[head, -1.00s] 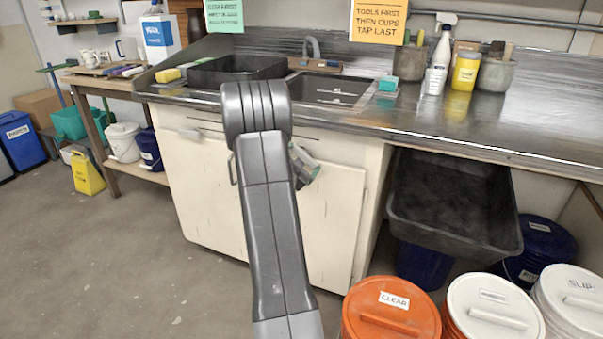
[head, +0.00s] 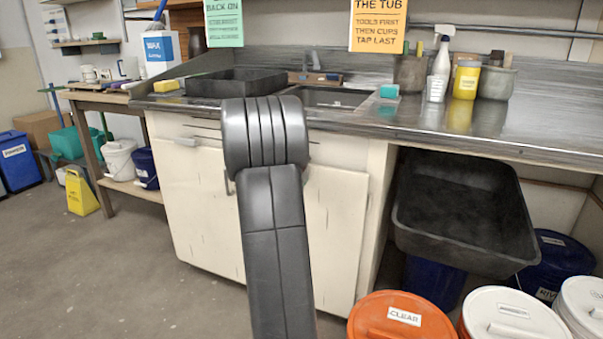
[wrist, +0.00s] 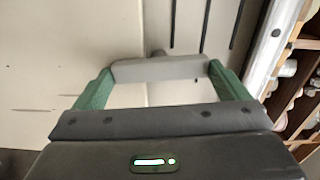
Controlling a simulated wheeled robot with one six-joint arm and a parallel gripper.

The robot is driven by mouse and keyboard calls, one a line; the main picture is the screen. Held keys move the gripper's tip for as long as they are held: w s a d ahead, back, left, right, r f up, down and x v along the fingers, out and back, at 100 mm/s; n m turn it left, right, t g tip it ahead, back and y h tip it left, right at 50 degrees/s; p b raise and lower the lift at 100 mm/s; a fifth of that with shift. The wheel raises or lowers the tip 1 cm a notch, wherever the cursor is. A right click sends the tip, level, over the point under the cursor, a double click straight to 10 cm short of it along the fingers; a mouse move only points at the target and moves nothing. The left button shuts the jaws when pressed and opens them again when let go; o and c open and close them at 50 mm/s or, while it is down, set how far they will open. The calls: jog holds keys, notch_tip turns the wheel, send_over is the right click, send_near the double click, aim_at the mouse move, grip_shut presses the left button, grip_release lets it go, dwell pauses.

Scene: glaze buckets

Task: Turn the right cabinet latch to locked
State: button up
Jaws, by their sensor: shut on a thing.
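The cream cabinet under the sink shows in the head view, with its right door (head: 335,225) to the right of my arm. In the wrist view, the grey tips of my gripper (wrist: 160,69) are together against the cabinet front. A small grey piece, the right cabinet latch (wrist: 158,52), shows just past the tips. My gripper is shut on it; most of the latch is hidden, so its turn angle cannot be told. In the head view my own arm covers the gripper and latch.
A black tub (head: 460,210) sits under the counter to the right, with an orange-lidded bucket (head: 400,318) and white-lidded buckets in front. The floor at left is open.

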jog(key=shift+m+b, duration=0.45)
jog(key=shift+m, duration=0.25)
jog(key=shift+f, duration=0.1)
jog(key=o, duration=0.6)
jog(key=p+v, duration=0.2)
jog(key=v, duration=1.2)
jog(key=shift+w, duration=0.1)
